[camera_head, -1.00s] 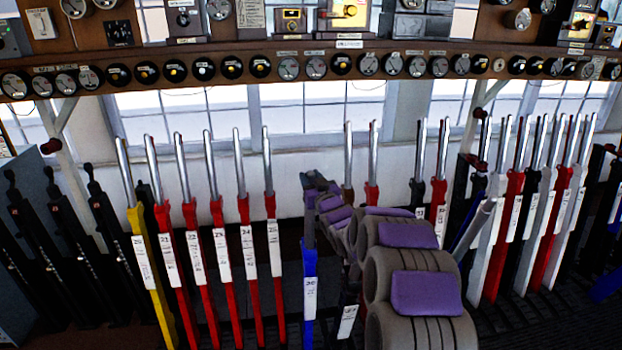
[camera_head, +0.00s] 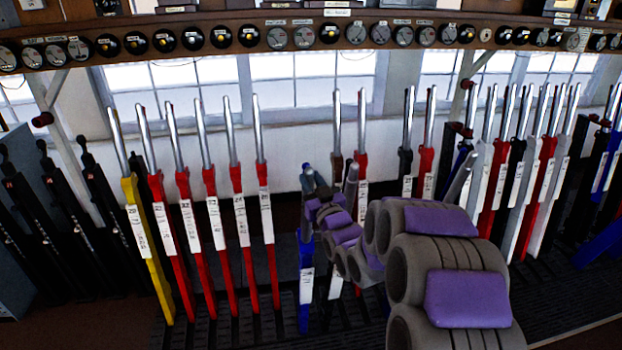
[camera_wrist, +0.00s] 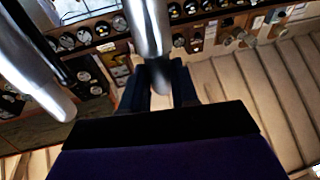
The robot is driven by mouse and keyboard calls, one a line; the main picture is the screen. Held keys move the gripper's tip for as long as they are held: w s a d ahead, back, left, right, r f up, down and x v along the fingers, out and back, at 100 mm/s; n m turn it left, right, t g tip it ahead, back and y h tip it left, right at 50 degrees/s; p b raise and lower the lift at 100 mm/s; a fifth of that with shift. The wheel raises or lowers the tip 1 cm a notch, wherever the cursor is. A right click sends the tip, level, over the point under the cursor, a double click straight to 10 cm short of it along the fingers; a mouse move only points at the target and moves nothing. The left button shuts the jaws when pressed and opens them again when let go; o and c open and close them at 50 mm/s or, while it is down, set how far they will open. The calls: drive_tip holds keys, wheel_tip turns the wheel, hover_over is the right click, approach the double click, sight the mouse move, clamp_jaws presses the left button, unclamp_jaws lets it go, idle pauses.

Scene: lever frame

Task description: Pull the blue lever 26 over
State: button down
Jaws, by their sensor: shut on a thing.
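The blue lever 26 (camera_head: 306,268) stands in the middle of the row in the head view, with a white label on its blue shaft. My gripper (camera_head: 308,182) is at its top end, and my arm reaches there from the lower right. In the wrist view, my gripper (camera_wrist: 158,82) has its two dark fingers on either side of a silver handle (camera_wrist: 148,30), shut on it. The fingers and my arm hide most of the lever's handle in the head view.
Red levers (camera_head: 238,215) and a yellow lever (camera_head: 140,230) stand to the left. Another silver handle (camera_head: 350,185) is close on the right, beside my arm. Red, white and black levers stand further right. A shelf of dials (camera_head: 250,36) runs behind.

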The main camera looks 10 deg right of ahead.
drive_tip(key=c, duration=1.3)
unclamp_jaws()
drive_tip(key=shift+s+a, duration=0.1)
drive_tip(key=shift+a, duration=0.1)
drive_tip(key=shift+o, duration=1.4)
drive_tip(key=shift+s+a+r, duration=0.15)
drive_tip(key=shift+s+r, duration=0.1)
drive_tip(key=shift+s, duration=0.1)
drive_tip(key=shift+o, duration=0.5)
drive_tip(key=shift+a, duration=0.1)
drive_tip(key=shift+w+f, duration=0.1)
drive_tip(key=shift+w, duration=0.05)
drive_tip(key=shift+d, duration=0.25)
